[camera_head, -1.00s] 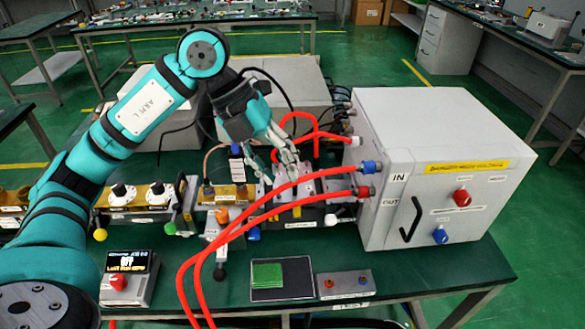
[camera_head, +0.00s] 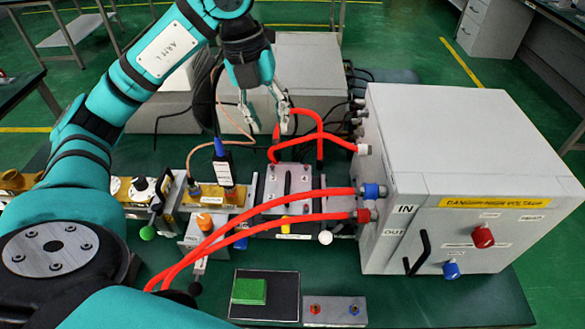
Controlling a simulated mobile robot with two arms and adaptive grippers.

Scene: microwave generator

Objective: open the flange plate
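A grey metal flange plate (camera_head: 271,190) with a black bar handle and small number labels lies on the waveguide assembly, left of the white generator box. My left gripper (camera_head: 269,128) hangs above and behind the plate in the head view, fingers pointing down. Its two fingers are spread with nothing between them, and it appears clear of the plate. The right fingertip overlaps the looped red hose in the picture; I cannot tell if they touch. My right gripper is not in view.
The white generator box (camera_head: 450,150) stands to the right. Red hoses (camera_head: 275,218) run from it across the assembly's front. A green block (camera_head: 249,291) on a dark pad and a button box (camera_head: 334,311) are in front.

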